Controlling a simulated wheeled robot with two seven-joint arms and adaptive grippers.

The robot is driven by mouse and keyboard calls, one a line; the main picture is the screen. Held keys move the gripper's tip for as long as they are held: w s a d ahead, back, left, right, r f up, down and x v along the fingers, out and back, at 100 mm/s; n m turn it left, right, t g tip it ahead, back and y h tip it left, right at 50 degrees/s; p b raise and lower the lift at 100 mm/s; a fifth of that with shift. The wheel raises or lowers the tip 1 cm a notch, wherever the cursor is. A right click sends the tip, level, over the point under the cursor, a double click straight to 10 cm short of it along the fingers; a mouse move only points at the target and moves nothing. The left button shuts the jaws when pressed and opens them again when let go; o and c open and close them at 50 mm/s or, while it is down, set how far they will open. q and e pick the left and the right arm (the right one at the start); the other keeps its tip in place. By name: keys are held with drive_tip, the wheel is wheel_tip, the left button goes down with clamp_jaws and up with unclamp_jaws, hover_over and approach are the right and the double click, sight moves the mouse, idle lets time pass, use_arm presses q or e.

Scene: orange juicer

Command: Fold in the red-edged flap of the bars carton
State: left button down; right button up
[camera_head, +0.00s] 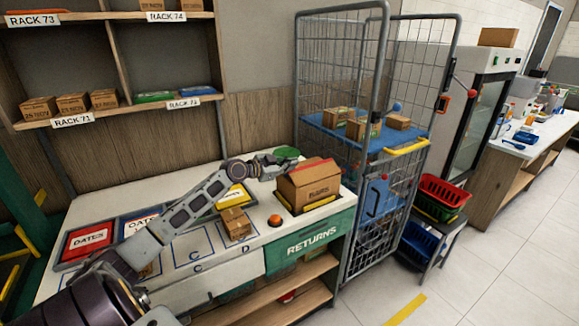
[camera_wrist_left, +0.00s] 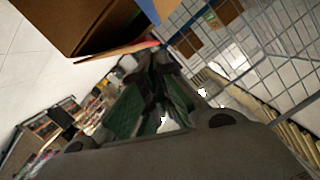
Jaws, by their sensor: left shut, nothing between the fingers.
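The brown bars carton (camera_head: 311,190) stands on a dark tray with a yellow edge at the right end of the white bench. A flap with a red edge (camera_head: 306,163) shows along its top; its exact angle is hard to tell. My left gripper (camera_head: 284,160) is shut and empty beside the carton's upper back left. In the left wrist view its closed fingers (camera_wrist_left: 157,78) lie just below the carton (camera_wrist_left: 88,22) and close to the flap's red edge (camera_wrist_left: 135,46); I cannot tell whether they touch. My right gripper is out of view.
A wire cage trolley (camera_head: 345,75) stands close behind and right. A green disc (camera_head: 286,152) lies behind the gripper. Shelves hang at the upper left.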

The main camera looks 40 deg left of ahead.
use_arm(q)
drive_tip(key=shift+w+a+f, duration=0.1)
drive_tip(key=shift+a+f, duration=0.05)
drive_tip(key=shift+f, duration=0.15)
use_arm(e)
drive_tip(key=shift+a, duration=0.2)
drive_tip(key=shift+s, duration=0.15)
